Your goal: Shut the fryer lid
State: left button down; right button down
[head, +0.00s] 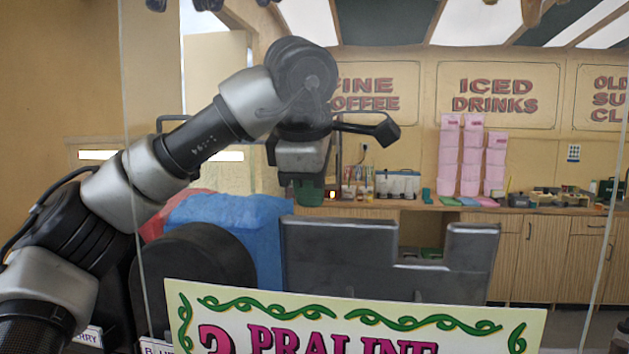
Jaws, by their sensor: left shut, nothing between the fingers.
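A dark grey upright panel (345,262) with a notch in its upper edge stands in the middle of the head view, behind a sign. It may be the raised fryer lid or the back of a machine; I cannot tell which. The fryer's pan and any hinge are hidden. My left gripper (308,196) points down at the panel's upper left corner in the picture, with its fingers shut and empty. I cannot tell whether it touches the panel. My right gripper is out of view.
A cream sign reading "PRALINE" (360,318) blocks the lower front. A black round-topped thing (195,275) and a blue heap (240,218) lie left of the panel. Glass edges show at both sides.

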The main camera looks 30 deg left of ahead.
pick_arm(q)
jog(key=w+a+f+p, duration=0.2)
jog(key=w+f+p, duration=0.2)
jog(key=w+f, duration=0.2)
jog(key=shift+w, duration=0.55)
jog(key=shift+f, duration=0.1)
